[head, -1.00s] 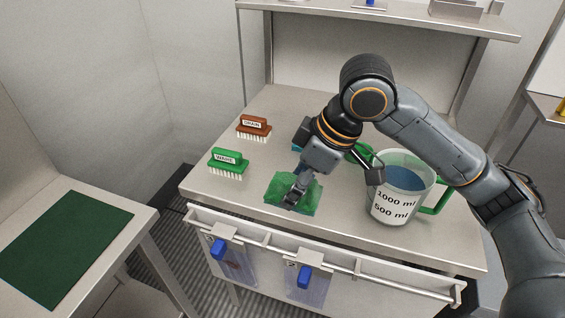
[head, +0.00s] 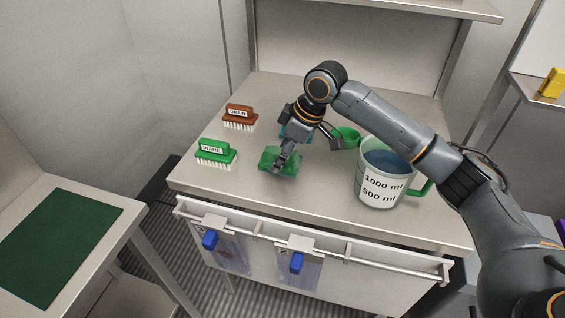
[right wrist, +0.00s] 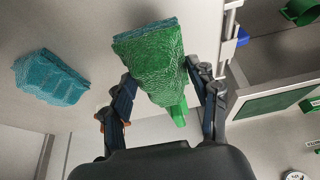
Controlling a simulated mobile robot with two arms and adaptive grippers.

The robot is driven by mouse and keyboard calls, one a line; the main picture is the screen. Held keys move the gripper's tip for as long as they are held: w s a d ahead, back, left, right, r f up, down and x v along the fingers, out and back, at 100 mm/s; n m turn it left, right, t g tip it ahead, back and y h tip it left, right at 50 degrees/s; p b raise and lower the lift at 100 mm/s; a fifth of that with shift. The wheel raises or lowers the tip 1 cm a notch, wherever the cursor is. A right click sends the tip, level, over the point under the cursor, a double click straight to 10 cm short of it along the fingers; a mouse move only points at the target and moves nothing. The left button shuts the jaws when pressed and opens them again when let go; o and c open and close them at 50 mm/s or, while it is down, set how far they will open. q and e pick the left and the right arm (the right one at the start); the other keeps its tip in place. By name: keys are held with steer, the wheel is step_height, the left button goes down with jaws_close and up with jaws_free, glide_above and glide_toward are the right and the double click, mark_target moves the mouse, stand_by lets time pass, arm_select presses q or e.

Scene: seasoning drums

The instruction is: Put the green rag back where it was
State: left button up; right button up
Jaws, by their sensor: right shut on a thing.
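The green rag (head: 268,158) is in my right gripper (head: 285,160), over the front part of the steel table. The right wrist view shows the green rag (right wrist: 155,70) bunched between the two fingers (right wrist: 160,95), with a teal strip along its far edge. A separate teal rag (right wrist: 50,77) lies at the left of that view. In the head view it is mostly hidden behind the gripper. My left gripper is in neither view.
A brown brush (head: 240,117) and a green brush (head: 214,153) stand left of the rag. A measuring jug (head: 381,180) with blue contents stands right, near a green cup (head: 350,132). A rail (head: 340,262) runs along the front. A dark green mat (head: 58,240) lies on the left table.

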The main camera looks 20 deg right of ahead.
steer(key=shift+w+d+f, duration=0.1)
steer(key=shift+w+f, duration=0.1)
steer(key=shift+f, duration=1.6)
steer(key=o, duration=1)
steer(key=shift+f, duration=0.1)
steer(key=v, duration=1.2)
